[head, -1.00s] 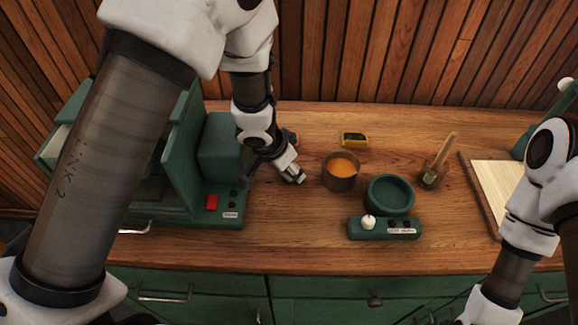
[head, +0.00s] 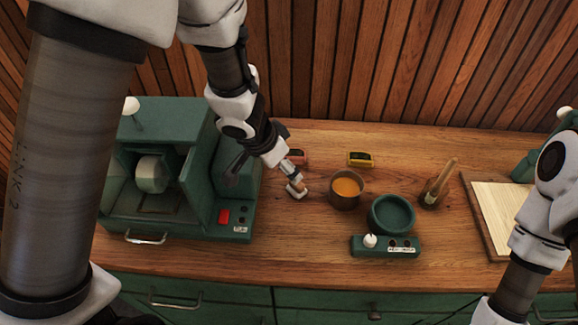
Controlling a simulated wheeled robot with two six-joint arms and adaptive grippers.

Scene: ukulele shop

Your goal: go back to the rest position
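My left arm comes in from the upper left of the head view. Its gripper (head: 297,188) is over the wooden counter (head: 310,235), between the green machine and the pot of orange liquid (head: 347,188). The fingers are small and partly hidden by the wrist, so I cannot tell whether they are open or shut. My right arm is at the right edge, and its gripper is out of the picture.
A green machine (head: 230,218) stands at the left. A green bowl-topped heater (head: 385,246), a jar with a brush (head: 432,195), a yellow-edged block (head: 360,159), a reddish block (head: 297,157) and a pale board (head: 498,208) are on the counter. Bare counter lies in front.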

